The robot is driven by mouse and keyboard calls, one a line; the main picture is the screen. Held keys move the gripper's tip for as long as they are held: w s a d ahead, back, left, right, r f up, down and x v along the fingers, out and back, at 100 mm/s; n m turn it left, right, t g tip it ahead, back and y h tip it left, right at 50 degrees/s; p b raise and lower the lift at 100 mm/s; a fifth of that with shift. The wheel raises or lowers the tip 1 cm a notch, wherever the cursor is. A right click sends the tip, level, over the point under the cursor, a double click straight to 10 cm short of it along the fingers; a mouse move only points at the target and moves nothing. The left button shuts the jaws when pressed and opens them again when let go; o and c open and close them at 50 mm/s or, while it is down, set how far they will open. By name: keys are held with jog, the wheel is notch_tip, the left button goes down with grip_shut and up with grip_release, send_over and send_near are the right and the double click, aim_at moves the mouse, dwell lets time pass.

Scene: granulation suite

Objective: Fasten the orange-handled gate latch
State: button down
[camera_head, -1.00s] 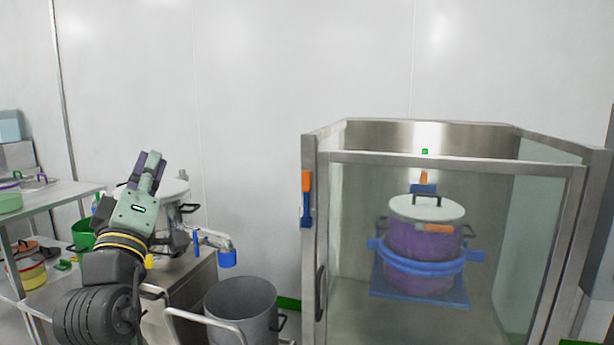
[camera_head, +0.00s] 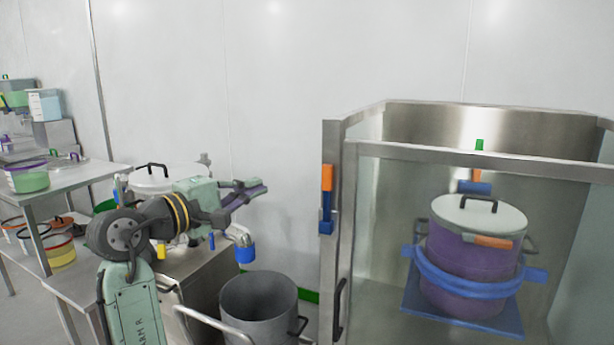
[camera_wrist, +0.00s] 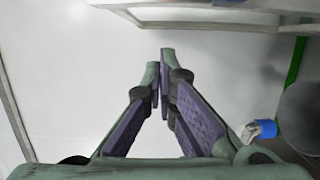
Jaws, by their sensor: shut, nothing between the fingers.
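The orange-handled gate latch (camera_head: 327,180) is on the left post of the glass-and-steel enclosure (camera_head: 350,148). Its orange handle stands upright above a blue part (camera_head: 326,222). The gate's glazed front panel (camera_head: 385,240) shows to the right of the post, with a dark pull handle (camera_head: 340,305) low on its left edge. My gripper (camera_head: 265,188) is to the left of the latch, apart from it, pointing right. In the wrist view my gripper (camera_wrist: 160,65) has its fingertips together with nothing between them. The latch cannot be made out in the wrist view.
Inside the enclosure a purple lidded drum (camera_head: 465,265) sits in a blue ring. A grey bin (camera_head: 260,305) stands on the floor below my gripper. A steel cabinet with a blue-ended spout (camera_head: 245,253) and shelves (camera_head: 80,178) stand at left. Space between gripper and latch looks clear.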

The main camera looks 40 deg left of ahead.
jog(key=shift+w, duration=0.1)
jog(key=p, duration=0.4)
send_over(327, 200)
jog(key=s+a, duration=0.3)
jog(key=a, duration=0.2)
jog(key=shift+w+d, duration=0.25)
jog(key=shift+d, duration=0.15)
jog(key=shift+d, duration=0.1)
